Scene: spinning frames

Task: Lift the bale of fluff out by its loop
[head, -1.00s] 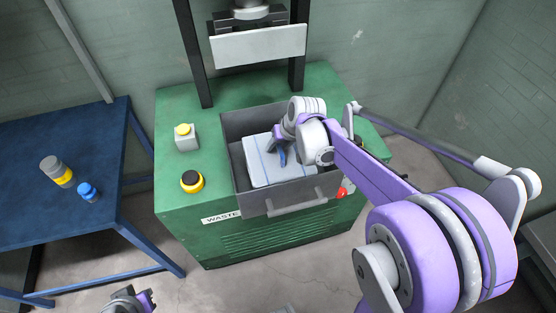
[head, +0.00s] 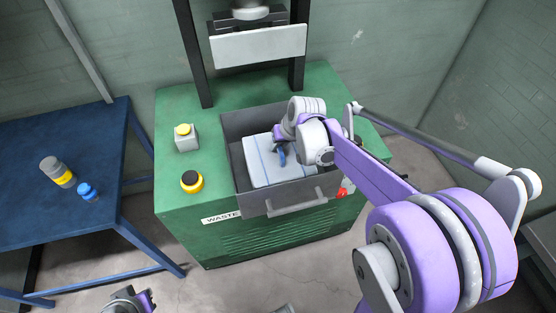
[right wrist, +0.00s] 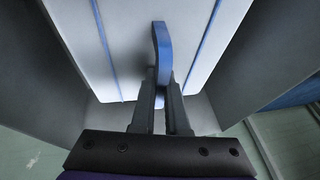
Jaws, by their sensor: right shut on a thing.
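The bale of fluff (head: 262,165) is a pale block with thin blue bands, lying inside the grey open-topped box of the green press. It also fills much of the right wrist view (right wrist: 125,45). Its blue loop (right wrist: 162,50) stands up from the top. My right gripper (right wrist: 163,80) is shut on the loop, with its fingers on either side of it. In the head view the right gripper (head: 281,150) is over the bale and partly hides it. My left gripper (head: 135,300) shows only in part at the bottom edge; its jaws are not clear.
The box (head: 241,190) has walls around the bale and a front handle (head: 297,203). A white press plate (head: 258,46) hangs above and behind it. Buttons (head: 191,181) sit on the green top. A blue table (head: 50,145) with two small bottles stands at left.

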